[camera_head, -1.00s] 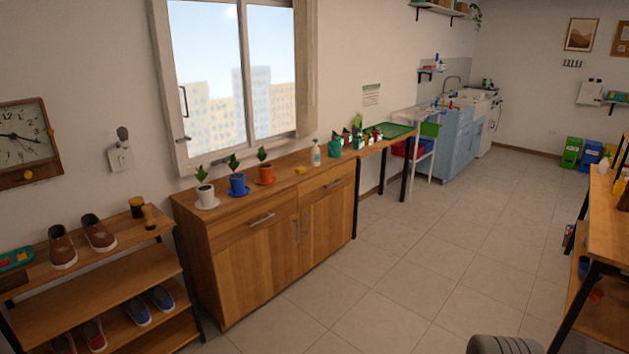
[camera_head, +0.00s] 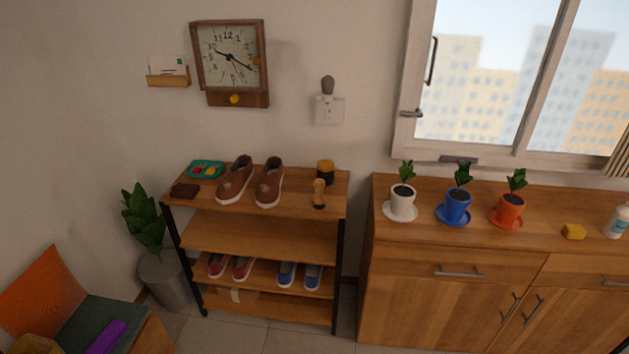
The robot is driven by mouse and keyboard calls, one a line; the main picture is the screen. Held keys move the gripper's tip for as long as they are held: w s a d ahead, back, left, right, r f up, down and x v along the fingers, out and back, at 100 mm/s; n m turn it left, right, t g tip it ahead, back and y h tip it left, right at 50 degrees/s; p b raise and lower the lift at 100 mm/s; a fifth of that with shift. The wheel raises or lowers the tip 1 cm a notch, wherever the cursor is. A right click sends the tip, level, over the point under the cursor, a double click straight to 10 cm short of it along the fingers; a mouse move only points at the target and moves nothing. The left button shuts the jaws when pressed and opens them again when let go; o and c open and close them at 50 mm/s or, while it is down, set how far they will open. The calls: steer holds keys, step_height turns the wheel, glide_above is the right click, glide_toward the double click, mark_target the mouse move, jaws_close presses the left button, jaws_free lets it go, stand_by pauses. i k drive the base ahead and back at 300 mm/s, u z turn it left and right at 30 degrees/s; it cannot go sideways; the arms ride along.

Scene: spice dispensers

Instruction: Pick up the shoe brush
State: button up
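A small upright tan wooden item with a narrow waist (camera_head: 319,193), which looks like the shoe brush, stands at the front right of the shoe rack's top board (camera_head: 215,208). Its bristles are too small to make out. A dark brown flat block (camera_head: 185,191) lies at the left end of the same board, and I cannot tell what it is. A jar with a yellow-brown lid (camera_head: 325,171) stands behind the wooden item. A pair of brown shoes (camera_head: 269,183) is to its left. My gripper is not in view.
A wooden cabinet (camera_head: 440,300) with potted plants (camera_head: 457,206) stands right of the rack. A floor plant in a grey pot (camera_head: 166,281) and a cushioned seat (camera_head: 100,325) are at the left. Red shoes and blue shoes (camera_head: 287,275) sit lower down. Little floor shows in front.

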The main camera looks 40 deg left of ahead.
mark_target(320, 199)
steer(key=u, duration=0.65)
steer(key=i, duration=1.2)
steer(key=u, duration=2)
steer(key=i, duration=0.8)
steer(key=u, duration=1)
steer(key=i, duration=0.8)
steer(key=u, duration=0.2)
